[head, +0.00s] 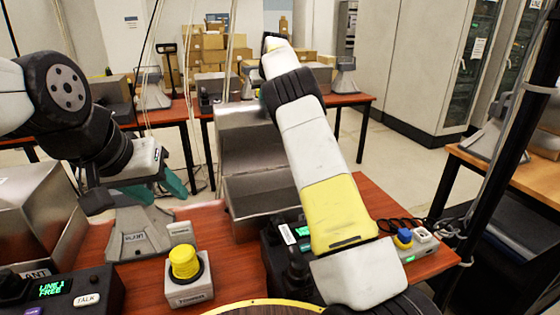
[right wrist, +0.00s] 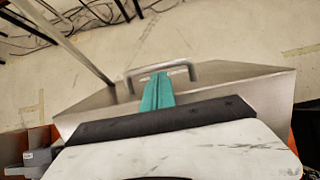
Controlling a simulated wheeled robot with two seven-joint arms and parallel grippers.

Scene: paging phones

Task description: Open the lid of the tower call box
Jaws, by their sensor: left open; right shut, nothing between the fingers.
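A metal call box (head: 262,205) stands mid-table, partly hidden behind my right arm. Its lid (head: 243,135) appears raised, standing up at the back. I cannot read a tower label on it. In the right wrist view the metal lid (right wrist: 255,88) carries a bar handle (right wrist: 205,68). My right gripper (right wrist: 158,82) is shut and empty, its teal fingers at the handle; I cannot tell whether they touch it. My left gripper (head: 150,190) is open and empty above a grey phone stand (head: 140,235), left of the box.
A second metal box (head: 35,210) stands at the left. A yellow button unit (head: 187,275), a black talk unit (head: 65,295) and a blue button unit (head: 404,240) are on the table. Thin cords hang near the left gripper. Other desks and cartons stand behind.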

